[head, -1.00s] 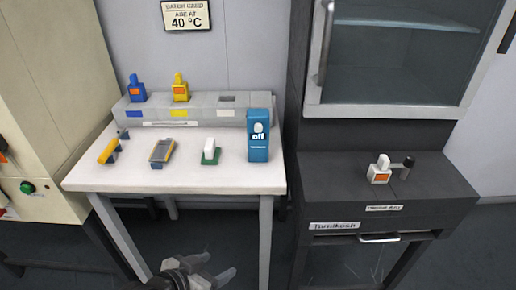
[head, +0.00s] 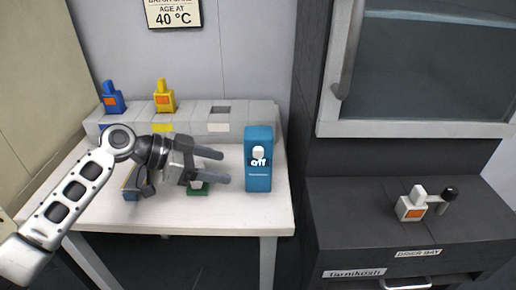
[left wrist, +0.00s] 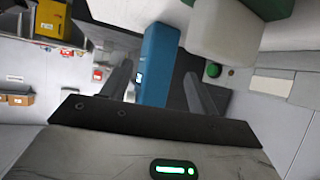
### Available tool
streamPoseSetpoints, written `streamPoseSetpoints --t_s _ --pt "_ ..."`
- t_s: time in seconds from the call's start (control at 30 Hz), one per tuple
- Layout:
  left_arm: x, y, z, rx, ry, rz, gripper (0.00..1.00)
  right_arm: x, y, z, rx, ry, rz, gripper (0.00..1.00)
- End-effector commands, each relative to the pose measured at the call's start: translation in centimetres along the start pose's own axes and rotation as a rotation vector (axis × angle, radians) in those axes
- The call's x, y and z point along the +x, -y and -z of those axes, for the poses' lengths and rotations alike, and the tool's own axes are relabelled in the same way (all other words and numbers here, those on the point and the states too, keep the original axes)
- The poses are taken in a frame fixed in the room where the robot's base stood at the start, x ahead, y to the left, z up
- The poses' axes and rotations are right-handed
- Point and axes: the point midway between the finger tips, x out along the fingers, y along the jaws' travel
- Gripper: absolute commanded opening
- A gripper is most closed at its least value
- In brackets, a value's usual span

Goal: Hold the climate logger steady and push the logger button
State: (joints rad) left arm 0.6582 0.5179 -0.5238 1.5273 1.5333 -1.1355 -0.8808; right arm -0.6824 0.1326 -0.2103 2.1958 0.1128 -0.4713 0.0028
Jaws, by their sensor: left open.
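The climate logger appears to be the upright blue box (head: 258,178) near the right edge of the white table. It has a pale round button and the word "off" on its front. My left gripper (head: 226,167) is open and empty over the table, just left of the blue box, its fingers pointing right towards it. In the left wrist view the blue box (left wrist: 158,60) shows between the two open fingers (left wrist: 159,80), apart from them as far as I can tell. My right gripper is not in view.
A white block on a green base (head: 197,190) is partly hidden by my left gripper.

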Motion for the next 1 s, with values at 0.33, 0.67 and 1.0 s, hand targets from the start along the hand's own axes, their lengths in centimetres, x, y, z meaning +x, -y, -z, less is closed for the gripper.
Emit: streamPoseSetpoints --t_s 0.33,0.67,1.0 --pt "4.0 0.0 -0.2 -0.001 -0.002 -0.001 0.60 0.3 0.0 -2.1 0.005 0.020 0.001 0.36" --pt "8.5 0.0 -0.2 -0.001 -0.002 0.000 0.60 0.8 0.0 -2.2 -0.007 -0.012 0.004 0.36" --pt "9.9 0.0 0.0 0.000 -0.001 0.002 0.60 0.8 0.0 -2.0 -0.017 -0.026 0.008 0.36"
